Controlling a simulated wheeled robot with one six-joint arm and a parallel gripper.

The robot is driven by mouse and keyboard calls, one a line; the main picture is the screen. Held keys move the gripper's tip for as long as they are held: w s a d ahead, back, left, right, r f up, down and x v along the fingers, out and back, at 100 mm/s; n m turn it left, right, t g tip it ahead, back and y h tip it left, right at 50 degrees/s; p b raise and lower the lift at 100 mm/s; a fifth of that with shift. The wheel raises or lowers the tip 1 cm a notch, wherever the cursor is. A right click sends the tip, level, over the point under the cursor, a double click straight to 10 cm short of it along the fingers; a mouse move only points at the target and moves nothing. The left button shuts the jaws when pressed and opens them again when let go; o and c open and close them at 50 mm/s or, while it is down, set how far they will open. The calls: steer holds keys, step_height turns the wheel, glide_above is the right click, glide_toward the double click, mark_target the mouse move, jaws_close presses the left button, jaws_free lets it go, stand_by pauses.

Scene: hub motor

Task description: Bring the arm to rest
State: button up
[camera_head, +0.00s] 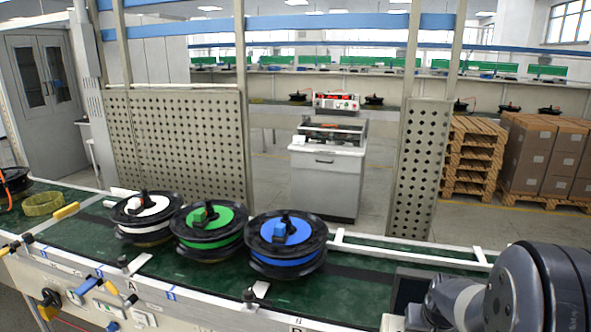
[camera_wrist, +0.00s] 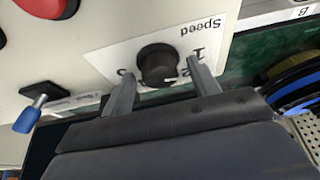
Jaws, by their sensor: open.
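My gripper (camera_wrist: 162,87) shows in the wrist view with its two grey fingers spread apart and nothing held between them. A black speed knob (camera_wrist: 157,64) on a white panel labelled "Speed" sits just beyond the fingertips, roughly in line with the gap. I cannot tell whether the fingers touch the panel. In the head view my arm is at the lower right corner, and the gripper's fingers are not seen there.
A blue reel (camera_head: 286,243), a green reel (camera_head: 208,230) and a white reel (camera_head: 147,216) stand on the green conveyor (camera_head: 355,277). Red buttons and a blue-handled switch (camera_wrist: 36,110) are on or beside the panel. Perforated panels (camera_head: 180,140) rise behind the conveyor.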

steer(key=shift+a+m+h, duration=0.1)
steer(key=shift+m+h, duration=0.5)
steer(key=shift+m, duration=1.1)
steer(key=shift+r+g, duration=0.25)
steer(key=shift+g, duration=0.05)
steer(key=v, duration=1)
steer(key=shift+b, duration=0.3)
steer(key=shift+s+a+r, duration=0.1)
steer(key=shift+r, duration=0.15)
